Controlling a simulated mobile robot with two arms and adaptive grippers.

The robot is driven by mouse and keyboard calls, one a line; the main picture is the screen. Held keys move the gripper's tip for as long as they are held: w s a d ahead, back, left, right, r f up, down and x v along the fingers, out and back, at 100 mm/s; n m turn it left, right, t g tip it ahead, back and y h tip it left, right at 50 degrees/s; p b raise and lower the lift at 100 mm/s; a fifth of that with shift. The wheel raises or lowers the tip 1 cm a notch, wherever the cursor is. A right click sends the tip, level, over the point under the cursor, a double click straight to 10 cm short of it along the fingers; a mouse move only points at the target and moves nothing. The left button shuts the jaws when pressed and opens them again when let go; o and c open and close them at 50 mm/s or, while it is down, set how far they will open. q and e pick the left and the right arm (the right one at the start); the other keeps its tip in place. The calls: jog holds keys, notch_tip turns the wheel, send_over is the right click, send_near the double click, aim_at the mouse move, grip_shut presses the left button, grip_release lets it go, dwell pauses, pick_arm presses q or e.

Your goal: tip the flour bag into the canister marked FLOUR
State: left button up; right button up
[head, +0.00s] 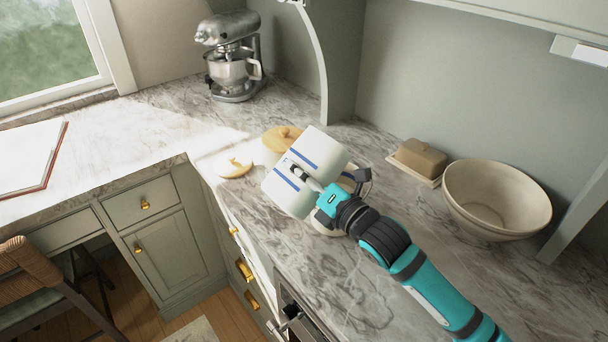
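The flour bag (323,150), white with blue stripes, is tilted over on its side above the counter. My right gripper (304,175) is shut on the bag, with the fingers against its side. A cream round canister (327,229) shows only in small parts below and behind the gripper and bag; its mouth and any marking are hidden. A second canister (282,139) with a wooden lid stands behind the bag, mostly covered by it. No FLOUR lettering can be read. A loose round lid (234,165) lies on the counter left of the bag. My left gripper is not in view.
A cream bowl (497,198) and a butter dish (420,159) stand to the right along the wall. A stand mixer (232,57) is in the back corner. An open book (27,157) lies far left. The marble counter (400,315) is clear in front.

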aim_at(304, 160)
jog(key=shift+s+a+r+m+p, duration=0.1)
jog(key=shift+a+r+m+p, duration=0.1)
jog(key=shift+r+m+p, duration=0.5)
dwell(0.6)
jog(key=shift+r+m+p, duration=0.75)
jog(key=shift+r+m, duration=0.35)
jog(key=shift+m, duration=0.1)
dwell(0.4)
jog(key=shift+d+r+m+p, duration=0.2)
jog(key=shift+r+m+p, duration=1.15)
jog(key=shift+m+p, duration=0.4)
dwell(1.4)
jog(key=shift+w+d+r+m+p, duration=0.15)
jog(key=shift+r+m+p, duration=0.35)
jog(key=shift+p, duration=0.1)
jog(key=shift+w+d+r+m+p, duration=0.15)
jog(key=shift+r+m+p, duration=0.3)
jog(key=shift+p, duration=0.1)
dwell(0.8)
